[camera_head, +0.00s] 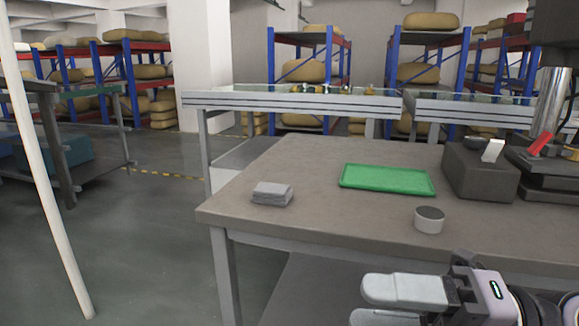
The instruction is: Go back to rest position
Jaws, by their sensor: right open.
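My right gripper (385,302) is at the bottom right, in front of the table's near edge and apart from everything on it. Its two light-grey fingers point left, with a gap between them; it is open and nothing shows between them. My left gripper is not in the camera_head view.
A white pole (42,165) stands at left. Open floor lies left of the table.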

